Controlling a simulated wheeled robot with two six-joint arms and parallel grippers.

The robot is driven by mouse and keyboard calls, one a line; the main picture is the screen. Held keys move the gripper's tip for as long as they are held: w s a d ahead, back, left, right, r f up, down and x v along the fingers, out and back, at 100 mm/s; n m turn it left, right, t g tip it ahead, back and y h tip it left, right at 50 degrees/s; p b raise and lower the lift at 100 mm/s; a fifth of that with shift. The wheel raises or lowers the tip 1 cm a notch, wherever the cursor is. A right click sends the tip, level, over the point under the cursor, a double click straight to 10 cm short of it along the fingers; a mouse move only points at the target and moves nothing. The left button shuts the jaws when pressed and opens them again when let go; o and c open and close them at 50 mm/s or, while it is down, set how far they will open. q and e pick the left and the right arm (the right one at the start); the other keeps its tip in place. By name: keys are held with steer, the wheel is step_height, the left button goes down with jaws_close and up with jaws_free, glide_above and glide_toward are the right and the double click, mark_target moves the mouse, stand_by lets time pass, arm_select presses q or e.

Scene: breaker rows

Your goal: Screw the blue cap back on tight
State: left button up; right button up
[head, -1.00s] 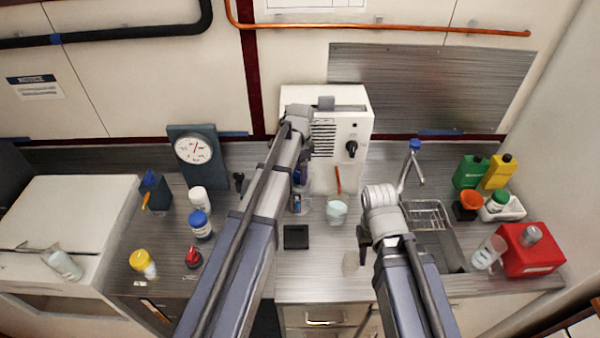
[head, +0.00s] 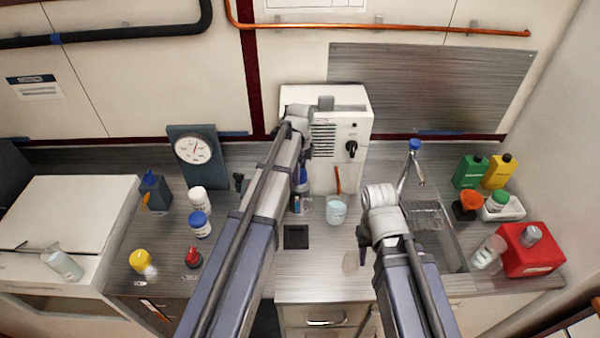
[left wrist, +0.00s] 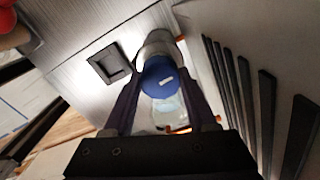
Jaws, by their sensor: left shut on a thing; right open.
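The blue cap (left wrist: 160,77), a round disc with a small white mark, sits between the two fingers of my left gripper (left wrist: 164,98) in the left wrist view. The gripper is shut on it. A pale rounded body (left wrist: 158,45) shows right behind the cap; I cannot tell whether the cap is seated on it or how tight it is. In the head view my left gripper (head: 301,180) is mostly hidden by its own arm, in front of the white machine. My right gripper (head: 364,244) is open and empty above the counter, left of the sink.
A black square pad (head: 296,237) and a clear beaker (head: 337,210) stand near my left gripper. The white machine (head: 350,125) is close behind it. Another blue-lidded jar (head: 200,224) stands at left. The sink (head: 452,250) and red box (head: 530,252) are at right.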

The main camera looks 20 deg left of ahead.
arm_select(q)
steer(key=shift+s+m, duration=0.1)
steer(key=shift+m, duration=0.6)
steer(key=o, duration=1.4)
steer(key=shift+c, duration=0.2)
step_height(320, 180, up, 8)
steer(key=p, duration=0.8)
steer(key=shift+d, duration=0.1)
steer(key=shift+f, duration=0.2)
